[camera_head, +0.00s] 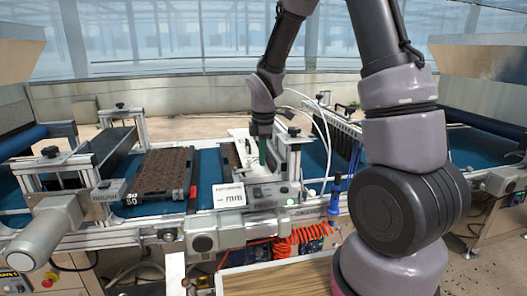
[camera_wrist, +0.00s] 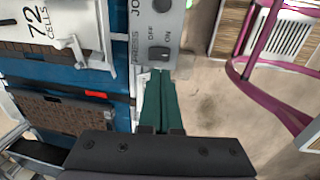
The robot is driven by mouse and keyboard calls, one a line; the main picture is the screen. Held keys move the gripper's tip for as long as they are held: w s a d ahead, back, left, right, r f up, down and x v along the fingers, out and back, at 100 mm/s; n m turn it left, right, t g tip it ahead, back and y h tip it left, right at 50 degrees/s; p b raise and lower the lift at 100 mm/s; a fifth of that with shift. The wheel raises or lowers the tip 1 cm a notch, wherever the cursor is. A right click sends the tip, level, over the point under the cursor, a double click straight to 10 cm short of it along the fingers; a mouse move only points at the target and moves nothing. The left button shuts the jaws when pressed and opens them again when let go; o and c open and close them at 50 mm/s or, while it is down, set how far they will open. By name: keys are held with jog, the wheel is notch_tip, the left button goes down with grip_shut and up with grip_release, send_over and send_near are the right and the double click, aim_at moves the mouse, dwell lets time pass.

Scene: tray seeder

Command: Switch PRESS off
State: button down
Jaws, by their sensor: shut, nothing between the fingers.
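The PRESS switch (camera_wrist: 159,53) is a small dark rocker on a light grey panel (camera_wrist: 150,75) in the wrist view, with PRESS lettering to its left and OFF and ON marks above it. My gripper (camera_wrist: 160,74) has its green fingers together and empty, their tips just below the switch in the picture. I cannot tell whether they touch the panel, nor which way the rocker is tipped. In the head view my gripper (camera_head: 267,160) reaches down behind the grey machine box (camera_head: 275,192), and the switch cannot be made out there.
A dark soil-filled tray (camera_head: 165,172) lies on the blue conveyor (camera_head: 208,170) to the left. A magenta frame (camera_wrist: 255,75) is at the right of the wrist view.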

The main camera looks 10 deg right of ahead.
aim_at(254, 189)
jog(key=shift+s+r, duration=0.15)
jog(key=shift+r, duration=0.55)
jog(key=shift+s+r, duration=0.15)
jog(key=shift+r, duration=0.55)
jog(key=shift+w+a, duration=0.1)
jog(key=shift+w+a+r+t, duration=0.1)
jog(key=shift+w+a+t, duration=0.4)
jog(key=shift+a, duration=0.4)
jog(key=x, duration=1.4)
